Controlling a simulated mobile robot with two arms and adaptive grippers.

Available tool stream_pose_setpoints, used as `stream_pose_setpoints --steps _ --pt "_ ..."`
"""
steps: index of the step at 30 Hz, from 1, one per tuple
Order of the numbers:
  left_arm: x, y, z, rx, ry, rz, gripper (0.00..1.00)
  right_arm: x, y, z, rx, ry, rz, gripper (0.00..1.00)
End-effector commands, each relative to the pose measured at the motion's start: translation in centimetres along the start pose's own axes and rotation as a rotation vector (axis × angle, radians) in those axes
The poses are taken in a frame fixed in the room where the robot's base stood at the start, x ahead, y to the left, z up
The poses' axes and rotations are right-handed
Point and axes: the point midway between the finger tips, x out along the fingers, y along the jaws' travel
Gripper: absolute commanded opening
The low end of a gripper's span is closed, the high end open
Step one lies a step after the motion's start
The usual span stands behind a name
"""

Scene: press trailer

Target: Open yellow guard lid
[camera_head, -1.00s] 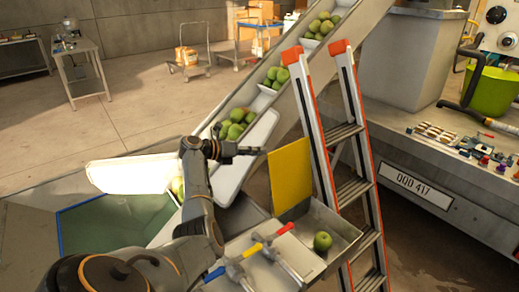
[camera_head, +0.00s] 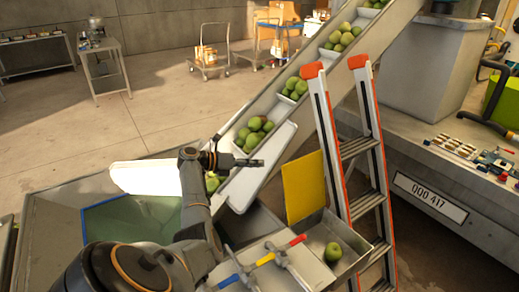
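A flat yellow panel (camera_head: 303,188), the only yellow lid-like thing in view, stands upright at the back left of a shallow metal box (camera_head: 362,243). A green apple (camera_head: 333,252) lies in that box. My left gripper (camera_head: 256,162) points to the right, left of the yellow panel and a little higher in the picture, apart from it. It appears in front of the conveyor's pale side. The fingers are too small to tell whether they are open or shut. No held object shows. My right gripper is not in view.
An orange-topped stepladder (camera_head: 355,149) stands just right of the panel. A sloping conveyor (camera_head: 312,94) carries apples behind it. Valves with red, yellow and blue handles (camera_head: 266,259) sit in front. A basin (camera_head: 52,213) lies at left. Open floor (camera_head: 60,150) lies beyond.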

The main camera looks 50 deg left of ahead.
Motion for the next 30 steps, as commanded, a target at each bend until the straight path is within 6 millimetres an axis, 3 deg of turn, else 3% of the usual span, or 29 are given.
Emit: stream_pose_setpoints --steps 30 --pt "-7.1 0.2 0.0 0.000 0.001 0.001 0.20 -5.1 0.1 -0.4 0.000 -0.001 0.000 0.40"
